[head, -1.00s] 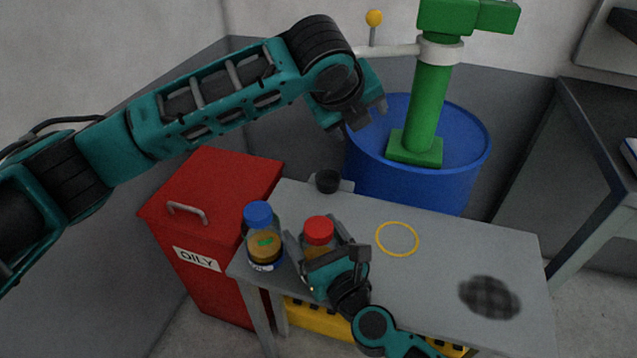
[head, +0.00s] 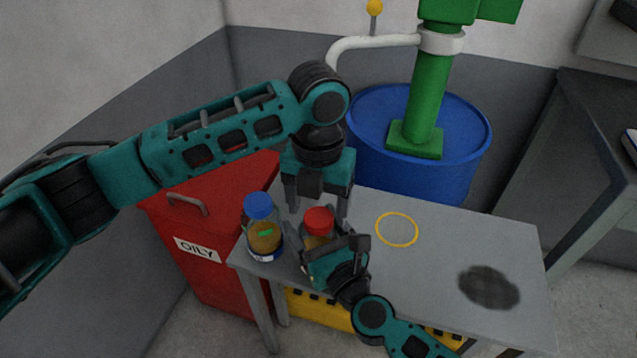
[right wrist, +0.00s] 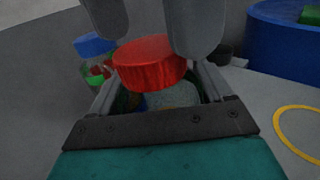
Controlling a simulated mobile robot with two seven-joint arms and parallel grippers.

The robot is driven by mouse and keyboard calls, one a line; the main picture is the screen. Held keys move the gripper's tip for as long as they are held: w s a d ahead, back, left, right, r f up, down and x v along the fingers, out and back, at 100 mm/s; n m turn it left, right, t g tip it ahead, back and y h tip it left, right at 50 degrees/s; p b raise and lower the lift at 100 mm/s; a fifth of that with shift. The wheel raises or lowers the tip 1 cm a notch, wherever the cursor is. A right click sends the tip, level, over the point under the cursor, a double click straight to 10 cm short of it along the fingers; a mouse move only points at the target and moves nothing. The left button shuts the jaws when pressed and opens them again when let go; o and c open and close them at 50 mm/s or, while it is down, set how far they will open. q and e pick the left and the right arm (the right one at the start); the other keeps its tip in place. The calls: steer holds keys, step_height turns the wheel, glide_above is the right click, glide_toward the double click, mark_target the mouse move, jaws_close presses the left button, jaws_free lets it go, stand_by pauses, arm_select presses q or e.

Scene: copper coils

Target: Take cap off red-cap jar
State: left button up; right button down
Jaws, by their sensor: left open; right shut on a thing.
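The red-cap jar (head: 309,242) stands on the grey table with its red cap (head: 319,220) on. The cap also shows in the right wrist view (right wrist: 150,64). My right gripper (head: 318,248) is shut on the jar's body below the cap and hides much of it. My left gripper (head: 316,206) is open and points down, its fingers just above and around the cap in the head view. Its two grey fingertips (right wrist: 150,28) show at the top of the right wrist view, on either side above the cap. I cannot tell whether they touch it.
A blue-cap jar (head: 264,232) stands close by on the left. A yellow ring (head: 397,230) and a dark stain (head: 489,287) mark the table (head: 430,270). A red OILY bin (head: 222,235) is at left, a blue drum (head: 440,180) with green pump behind.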

mark_target(318, 220)
arm_select(q)
steer(key=shift+f, duration=1.1)
